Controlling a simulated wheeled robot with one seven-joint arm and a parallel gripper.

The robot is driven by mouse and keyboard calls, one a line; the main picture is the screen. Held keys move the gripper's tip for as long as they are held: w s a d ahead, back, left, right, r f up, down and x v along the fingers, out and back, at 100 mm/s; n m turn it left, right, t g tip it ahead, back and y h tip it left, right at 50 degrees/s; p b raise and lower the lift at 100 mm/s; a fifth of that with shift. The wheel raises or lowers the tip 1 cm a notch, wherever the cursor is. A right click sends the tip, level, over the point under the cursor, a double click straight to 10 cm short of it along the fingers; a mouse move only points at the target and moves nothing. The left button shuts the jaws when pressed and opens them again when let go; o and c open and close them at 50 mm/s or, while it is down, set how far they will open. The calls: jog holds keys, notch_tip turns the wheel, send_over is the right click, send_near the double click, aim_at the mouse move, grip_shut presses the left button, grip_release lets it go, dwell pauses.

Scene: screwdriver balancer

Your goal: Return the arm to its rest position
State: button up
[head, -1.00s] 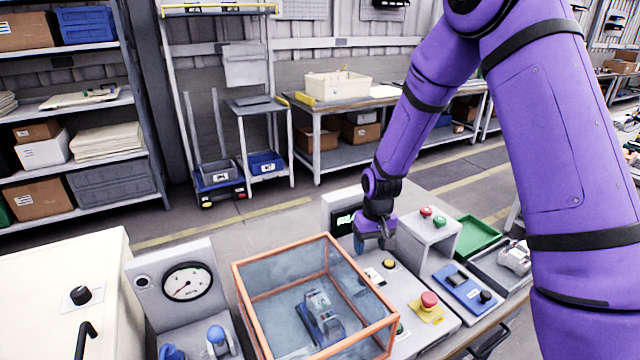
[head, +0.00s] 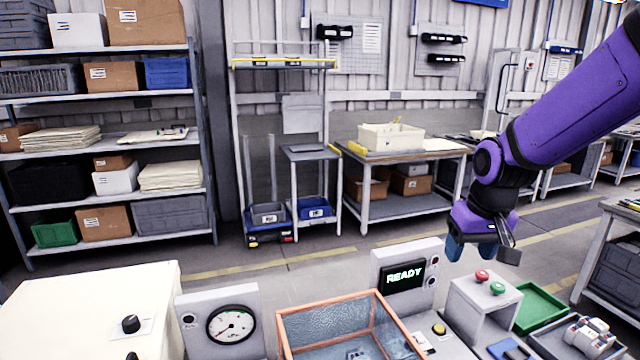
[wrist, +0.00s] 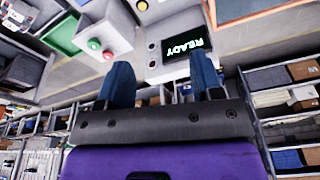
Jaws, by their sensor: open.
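My gripper (head: 471,248) hangs at the end of my purple arm (head: 575,95) on the right of the head view, above and behind the bench machines. Its two blue fingers are apart with nothing between them; they also show in the wrist view (wrist: 165,85). A display panel reading READY (head: 405,275) stands to the left of and below the gripper in the head view. The grey box with red and green buttons (head: 485,300) is below the gripper, apart from it.
An orange-framed clear case (head: 345,320) and a gauge panel (head: 232,325) stand at the front. A green tray (head: 541,308) lies to the right. Shelving (head: 105,140) and a table with a cream bin (head: 391,137) stand at the back, with open floor before them.

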jog(key=s+d+r+t, duration=0.1)
jog(key=s+r, duration=0.5)
jog(key=s, duration=0.4)
jog(key=s+d+r+t, duration=0.1)
jog(key=s+r, duration=0.4)
jog(key=s, duration=0.5)
jog(key=shift+s+d+r+m+t, duration=0.25)
jog(key=shift+d+r+m+t, duration=0.15)
jog(key=shift+d, duration=0.1)
